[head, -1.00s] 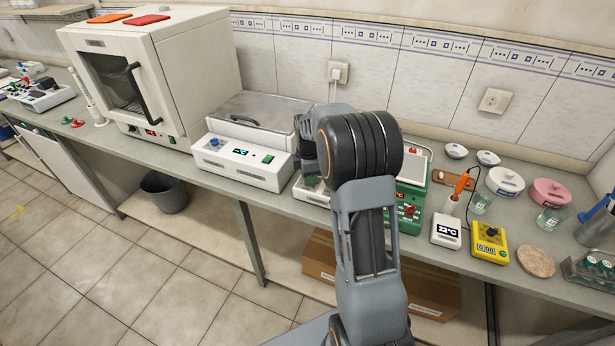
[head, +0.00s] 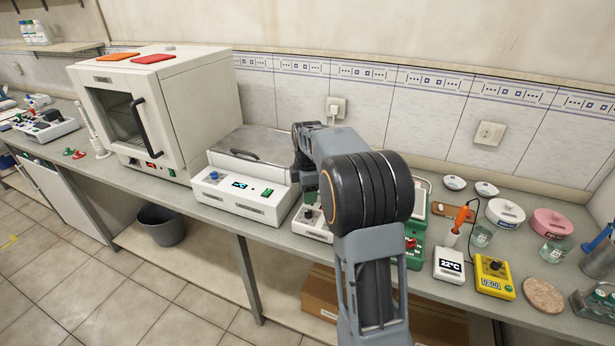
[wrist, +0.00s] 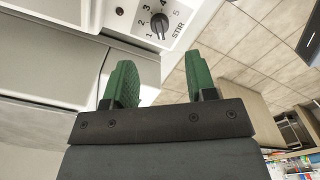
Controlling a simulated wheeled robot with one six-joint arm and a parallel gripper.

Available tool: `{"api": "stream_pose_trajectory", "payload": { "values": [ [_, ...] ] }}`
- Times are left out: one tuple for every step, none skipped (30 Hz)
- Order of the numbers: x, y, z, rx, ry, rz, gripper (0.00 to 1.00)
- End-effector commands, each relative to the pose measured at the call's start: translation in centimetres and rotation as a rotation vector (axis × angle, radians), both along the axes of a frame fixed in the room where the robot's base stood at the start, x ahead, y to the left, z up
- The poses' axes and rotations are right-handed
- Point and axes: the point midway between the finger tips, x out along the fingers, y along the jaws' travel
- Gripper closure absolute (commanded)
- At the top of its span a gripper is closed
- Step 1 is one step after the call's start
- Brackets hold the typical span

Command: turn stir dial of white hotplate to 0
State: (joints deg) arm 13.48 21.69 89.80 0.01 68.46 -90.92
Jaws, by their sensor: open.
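The white hotplate (head: 311,229) stands on the bench, mostly hidden behind my arm in the head view. Its front panel (wrist: 184,12) fills the top of the wrist view. The black stir dial (wrist: 159,23) sits there beside the printed word STIR and numbers from 1 to 5; I cannot tell its exact setting. My gripper (wrist: 162,78) is open, with two green fingers apart and nothing between them. The dial appears beyond the gap between the fingertips, not touched. In the head view my arm hides most of the gripper.
A white water bath (head: 240,202) stands left of the hotplate, and a green device (head: 414,245) close on its right. A white temperature meter (head: 449,265) and a yellow meter (head: 493,276) are further right. Open floor lies in front of the bench.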

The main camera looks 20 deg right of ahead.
Motion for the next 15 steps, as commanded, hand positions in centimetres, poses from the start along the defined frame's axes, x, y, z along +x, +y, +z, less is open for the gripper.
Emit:
{"api": "stream_pose_trajectory", "payload": {
  "values": [
    [0.0,0.0,1.1,-0.001,-0.003,0.000,0.49],
    [0.0,0.0,1.7,-0.001,-0.004,0.000,0.49],
    [0.0,0.0,2.3,-0.001,-0.003,0.000,0.49],
    [0.0,0.0,2.8,-0.001,-0.003,0.000,0.49],
    [0.0,0.0,3.3,-0.001,-0.003,0.000,0.49],
    [0.0,0.0,3.8,0.000,-0.002,0.000,0.49],
    [0.0,0.0,4.2,0.000,-0.001,0.000,0.49],
    [0.0,0.0,4.6,0.000,-0.002,0.000,0.49],
    [0.0,0.0,5.0,0.000,-0.001,0.000,0.49],
    [0.0,0.0,5.2,0.000,0.000,0.000,0.49],
    [0.0,0.0,5.4,0.000,0.000,0.000,0.49],
    [0.0,0.0,5.7,0.000,-0.001,0.000,0.49],
    [0.0,0.0,5.9,0.000,0.000,0.000,0.49],
    [0.0,0.0,6.0,0.000,0.000,0.000,0.49],
    [0.0,0.0,6.1,0.000,0.001,0.000,0.49]
  ]
}}
